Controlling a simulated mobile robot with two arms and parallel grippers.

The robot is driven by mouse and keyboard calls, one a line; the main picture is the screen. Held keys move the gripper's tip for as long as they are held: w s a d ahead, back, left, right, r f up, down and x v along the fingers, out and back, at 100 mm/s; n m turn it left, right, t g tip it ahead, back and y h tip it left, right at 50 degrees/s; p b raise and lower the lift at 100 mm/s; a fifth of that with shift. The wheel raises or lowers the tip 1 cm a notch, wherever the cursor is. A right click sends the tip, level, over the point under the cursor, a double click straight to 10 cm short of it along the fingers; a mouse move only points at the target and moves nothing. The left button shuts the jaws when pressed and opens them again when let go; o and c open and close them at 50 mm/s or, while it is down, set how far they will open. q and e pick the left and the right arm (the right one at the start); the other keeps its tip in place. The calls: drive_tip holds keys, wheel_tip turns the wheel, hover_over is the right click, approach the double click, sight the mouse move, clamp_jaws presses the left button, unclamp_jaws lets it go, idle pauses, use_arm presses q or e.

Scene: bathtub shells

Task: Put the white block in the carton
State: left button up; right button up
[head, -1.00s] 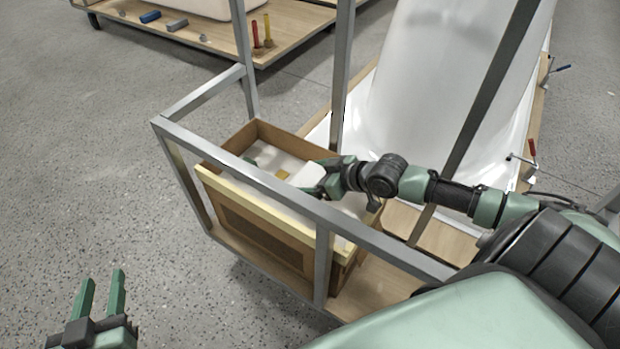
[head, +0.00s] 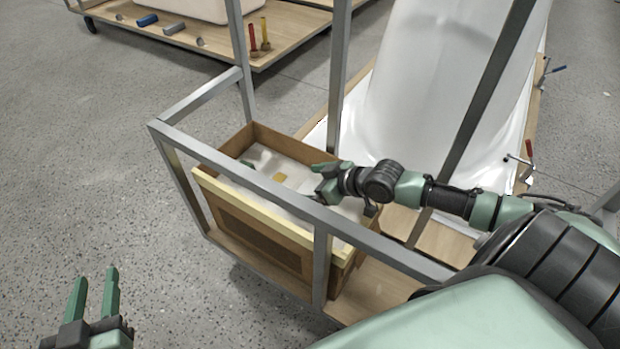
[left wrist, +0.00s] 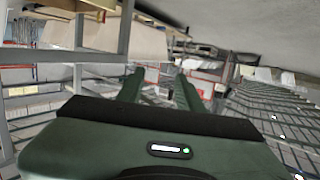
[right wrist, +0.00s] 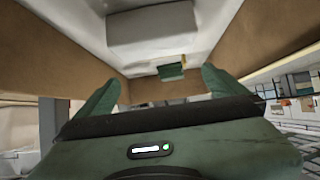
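The brown carton (head: 300,147) stands inside a grey metal frame, with a pale lining inside. My right gripper (head: 318,180) is over the carton's opening. In the right wrist view its fingers (right wrist: 157,82) are apart with nothing between them. The white block (right wrist: 152,32) lies inside the carton, just beyond the fingertips and apart from them. In the head view the block is hard to tell from the pale lining. My left gripper (head: 95,277) is open and empty over the floor at the lower left, far from the carton.
Frame bars (head: 262,188) cross in front of the carton and rise behind it. A small yellow item (head: 280,177) and a green item (right wrist: 172,71) lie inside the carton. A white tub shell (head: 430,80) stands behind. Open floor lies to the left.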

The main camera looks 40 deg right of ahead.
drive_tip(key=shift+r, duration=0.2)
drive_tip(key=v, duration=0.1)
drive_tip(key=p+v, duration=0.1)
drive_tip(key=v, duration=0.1)
drive_tip(key=shift+r+p, duration=0.3)
drive_tip(key=shift+r, duration=0.05)
use_arm(q)
drive_tip(key=s+a+f+g+y+p, duration=0.1)
drive_tip(key=s+a+f+g+p, duration=0.1)
drive_tip(key=s+f+g, duration=0.4)
drive_tip(key=s+a+f+g+y+p, duration=0.2)
drive_tip(key=s+f+g, duration=0.4)
drive_tip(key=s, duration=0.4)
drive_tip(key=shift+s+a+n+p, duration=0.25)
drive_tip(key=shift+a+p, duration=0.3)
drive_tip(key=shift+a, duration=0.55)
use_arm(e)
drive_tip(key=v, duration=0.9)
use_arm(q)
drive_tip(key=shift+f, duration=0.1)
use_arm(e)
drive_tip(key=shift+r, duration=0.1)
